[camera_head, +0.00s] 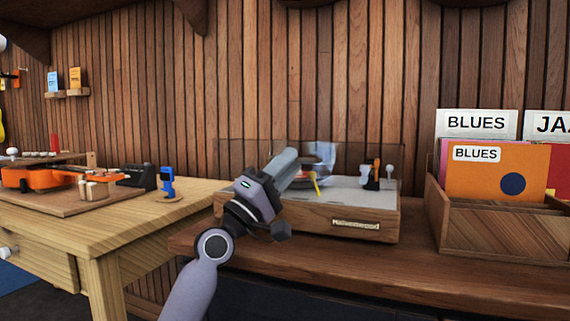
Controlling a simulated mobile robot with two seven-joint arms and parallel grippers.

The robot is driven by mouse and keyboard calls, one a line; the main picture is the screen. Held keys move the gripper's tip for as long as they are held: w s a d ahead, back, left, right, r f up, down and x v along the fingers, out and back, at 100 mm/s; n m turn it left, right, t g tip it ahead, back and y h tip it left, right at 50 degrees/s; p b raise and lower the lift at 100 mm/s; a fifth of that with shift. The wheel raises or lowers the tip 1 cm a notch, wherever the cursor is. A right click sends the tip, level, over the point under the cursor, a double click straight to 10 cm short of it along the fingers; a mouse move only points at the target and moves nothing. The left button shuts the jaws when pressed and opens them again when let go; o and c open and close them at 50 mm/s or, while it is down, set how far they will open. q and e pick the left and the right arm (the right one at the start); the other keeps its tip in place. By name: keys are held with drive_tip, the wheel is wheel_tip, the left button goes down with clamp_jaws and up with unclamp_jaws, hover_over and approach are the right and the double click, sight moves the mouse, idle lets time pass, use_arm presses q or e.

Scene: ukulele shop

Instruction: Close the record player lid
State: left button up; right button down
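The record player (310,221) is a wooden box with a pale top and a name plate, standing on the brown counter. Its clear lid (385,152) shows as a faint see-through panel rising above the box; it looks open, but its exact angle is hard to tell. My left gripper (293,166) is in front of the left part of the player, its fingers pointing up and right over the deck. It hides part of the turntable. I see nothing held, but the finger gap is not clear, nor whether they touch the lid. My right gripper is not in view.
A wooden crate (500,235) of records with BLUES and JAZZ dividers stands on the counter (440,280) to the right. A lighter workbench (130,228) at left holds an orange ukulele (45,178) and a blue tool (168,184). A plank wall is behind.

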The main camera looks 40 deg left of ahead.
use_arm(q)
drive_tip(key=shift+w+f, duration=0.15)
drive_tip(key=shift+f, duration=0.1)
drive_tip(key=v, duration=0.7)
drive_tip(key=shift+s+r+b, duration=0.25)
drive_tip(key=shift+b, duration=0.15)
